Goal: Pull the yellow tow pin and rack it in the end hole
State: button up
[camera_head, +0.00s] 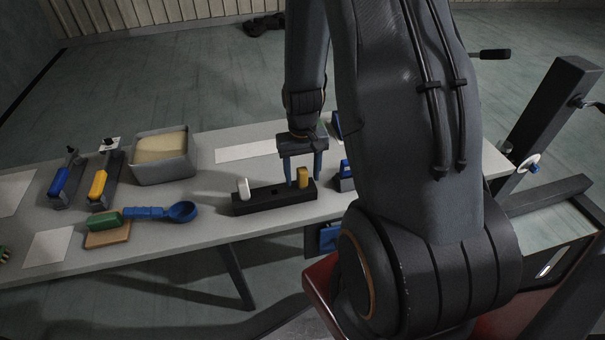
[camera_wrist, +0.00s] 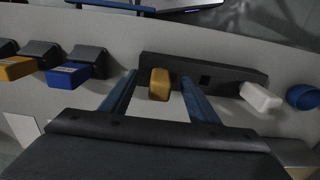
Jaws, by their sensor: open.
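A low black block (camera_head: 255,205) lies on the grey table. A yellow pin (camera_head: 303,176) stands in its right part and a white pin (camera_head: 243,187) near its left end. In the wrist view the yellow pin (camera_wrist: 160,84) is on the left, a dark square hole (camera_wrist: 205,79) shows bare between the pins, and the white pin (camera_wrist: 261,97) is on the right. My gripper (camera_head: 303,179) is open, pointing down, with one blue finger on each side of the yellow pin. In the wrist view the fingers (camera_wrist: 158,80) stand apart from it, with gaps visible.
Black holders with blue (camera_wrist: 68,76) and orange (camera_wrist: 17,68) parts stand beside the block. Further left are a grey tub with a cream block (camera_head: 160,144), blue- and yellow-handled tools, a blue scoop (camera_head: 182,212) and a green-handled brush (camera_head: 105,220). My arm hides the table's right part.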

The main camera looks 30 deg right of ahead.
jog(key=shift+r, duration=0.2)
dwell(0.5)
jog(key=shift+r+p, duration=0.35)
jog(key=shift+p, duration=0.15)
jog(key=shift+r+p, duration=1.35)
jog(key=shift+r, duration=0.35)
notch_tip(320, 180, up, 8)
jog(key=b, duration=0.2)
jog(key=shift+f, duration=0.1)
dwell(0.9)
jog(key=s+a+r+n+b, duration=0.1)
jog(key=s+a+b, duration=0.1)
jog(key=a, duration=0.4)
jog(key=s+a+r+n+t+b, duration=0.1)
jog(key=s+a+r+n, duration=0.1)
jog(key=s+a, duration=0.3)
jog(key=shift+s+a+r+b, duration=0.25)
jog(key=shift+a+b, duration=0.1)
jog(key=shift+a, duration=0.6)
